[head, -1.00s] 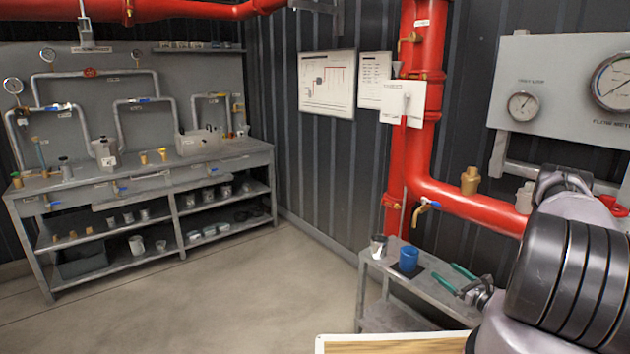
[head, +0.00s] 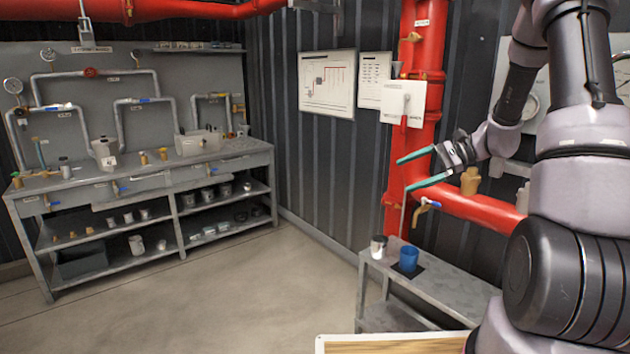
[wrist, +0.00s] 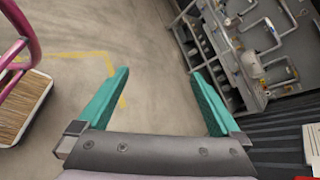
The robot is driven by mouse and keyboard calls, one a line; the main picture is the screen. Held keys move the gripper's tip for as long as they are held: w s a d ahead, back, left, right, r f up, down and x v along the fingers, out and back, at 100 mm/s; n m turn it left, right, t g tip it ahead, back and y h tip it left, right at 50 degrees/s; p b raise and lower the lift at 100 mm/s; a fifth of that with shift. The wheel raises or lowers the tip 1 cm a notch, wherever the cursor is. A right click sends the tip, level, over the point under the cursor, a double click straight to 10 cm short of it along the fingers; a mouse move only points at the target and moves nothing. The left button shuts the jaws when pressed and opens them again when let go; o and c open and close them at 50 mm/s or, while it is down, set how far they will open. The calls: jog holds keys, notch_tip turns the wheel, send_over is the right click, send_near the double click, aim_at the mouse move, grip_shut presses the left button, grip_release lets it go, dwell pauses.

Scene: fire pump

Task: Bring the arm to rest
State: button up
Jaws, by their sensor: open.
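My gripper (head: 420,170) is raised in front of the red pipe in the head view, its two green fingers apart and pointing left. In the wrist view my gripper (wrist: 160,103) shows both fingers wide apart with only floor between them. It holds nothing. My arm is folded up at the right of the head view and hides part of the gauge panel.
A small grey bench (head: 430,285) below holds a blue cup (head: 408,258) and a metal cup (head: 378,247). The red standpipe (head: 420,130) and a brass valve (head: 425,205) are close behind my gripper. A workbench (head: 150,175) stands at the left; the floor between is clear.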

jog(key=s+r+n+t+h, duration=0.2)
jog(key=s+r+n+h, duration=0.2)
jog(key=s+r, duration=0.5)
jog(key=s+r+n+t+h, duration=0.3)
jog(key=s+r+h, duration=0.3)
jog(key=s, duration=0.8)
notch_tip(320, 180, up, 3)
jog(key=shift+s+a+r+n, duration=0.1)
jog(key=shift+s+a+n, duration=0.35)
jog(key=shift+n, duration=0.45)
jog(key=shift+c, duration=0.3)
